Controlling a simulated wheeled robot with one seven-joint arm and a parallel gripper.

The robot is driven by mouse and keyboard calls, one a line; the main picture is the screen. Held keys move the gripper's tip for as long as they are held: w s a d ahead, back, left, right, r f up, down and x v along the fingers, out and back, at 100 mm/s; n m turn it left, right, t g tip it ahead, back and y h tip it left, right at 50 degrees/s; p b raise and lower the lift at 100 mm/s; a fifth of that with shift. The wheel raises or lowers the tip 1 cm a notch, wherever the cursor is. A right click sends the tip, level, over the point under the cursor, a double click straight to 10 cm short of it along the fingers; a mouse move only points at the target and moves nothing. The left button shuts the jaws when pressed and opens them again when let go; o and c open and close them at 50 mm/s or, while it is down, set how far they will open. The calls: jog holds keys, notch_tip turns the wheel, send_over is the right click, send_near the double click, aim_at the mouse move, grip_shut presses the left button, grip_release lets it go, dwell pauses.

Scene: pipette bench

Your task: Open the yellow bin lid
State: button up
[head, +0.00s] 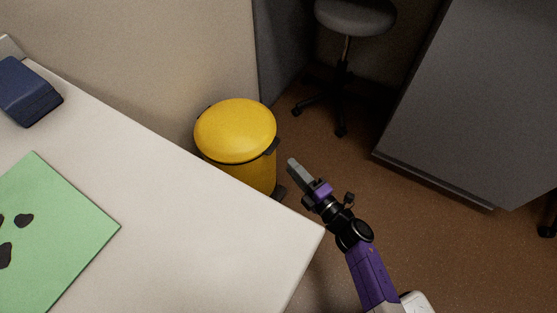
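The yellow bin (243,176) stands on the floor beyond the bench, against the wall, partly hidden by the bench edge. Its domed yellow lid (236,129) is closed on top. A dark tab (271,147) sticks out at the lid's right rim, and a dark pedal-like part (279,192) shows low at the bin's right side. My gripper (294,166) is to the right of the bin and a little below the lid in the picture, apart from it. Its grey fingers overlap in this view, so I cannot tell whether they are apart.
The white bench (200,225) fills the left, its corner close to my arm. A green mat (75,220) with dark patches and a dark blue box (28,91) lie on it. A stool (355,16) and a grey cabinet (475,95) stand behind. Brown floor is free between.

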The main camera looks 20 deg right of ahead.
jog(key=b+x, duration=0.3)
jog(key=x, duration=0.5)
jog(key=shift+f, duration=0.25)
jog(key=shift+w, duration=0.15)
grip_shut()
dwell(1.1)
